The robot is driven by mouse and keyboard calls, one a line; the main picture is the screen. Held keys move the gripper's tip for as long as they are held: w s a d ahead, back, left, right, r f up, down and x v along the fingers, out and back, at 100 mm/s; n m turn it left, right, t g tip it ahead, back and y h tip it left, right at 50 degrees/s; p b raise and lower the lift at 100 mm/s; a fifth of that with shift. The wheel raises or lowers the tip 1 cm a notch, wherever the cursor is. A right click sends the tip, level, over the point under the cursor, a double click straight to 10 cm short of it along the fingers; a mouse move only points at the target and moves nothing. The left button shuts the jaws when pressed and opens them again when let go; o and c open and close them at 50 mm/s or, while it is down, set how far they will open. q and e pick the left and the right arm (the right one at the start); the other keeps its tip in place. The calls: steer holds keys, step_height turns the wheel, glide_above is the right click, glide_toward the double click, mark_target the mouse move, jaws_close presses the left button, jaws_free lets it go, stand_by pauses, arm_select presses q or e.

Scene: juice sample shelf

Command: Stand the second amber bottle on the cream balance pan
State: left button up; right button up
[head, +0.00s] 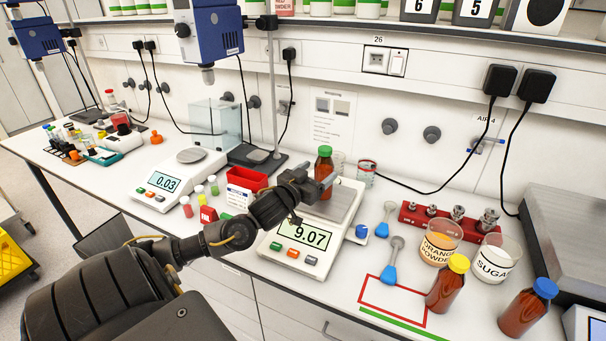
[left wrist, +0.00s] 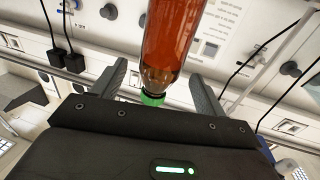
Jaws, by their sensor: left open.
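An amber bottle with a green cap (head: 324,166) stands upright on the pan (head: 345,201) of the cream balance (head: 283,242), whose display reads 9.07. My left gripper (head: 322,184) is at this bottle. In the left wrist view the open fingers (left wrist: 158,76) lie on either side of the bottle (left wrist: 172,35), with gaps beside it; that view shows it upside down. The gripper hides part of the bottle's lower body and the pan. A yellow-capped amber bottle (head: 445,288) and a blue-capped one (head: 524,310) stand on the bench at right. My right gripper is out of view.
Orange powder (head: 439,243) and sugar (head: 494,260) cups stand near a red weight block (head: 449,221). Blue scoops (head: 389,273) lie right of the balance, by a red-outlined rectangle (head: 393,302) with clear bench inside. Another balance (head: 178,179) reading 0.03 stands left; small vials stand between.

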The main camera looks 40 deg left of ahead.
arm_select(q)
steer(key=s+d+b, duration=0.1)
steer(key=s+b, duration=0.1)
steer(key=s, duration=0.8)
steer(key=shift+s+d, duration=0.25)
steer(key=shift+r, duration=0.1)
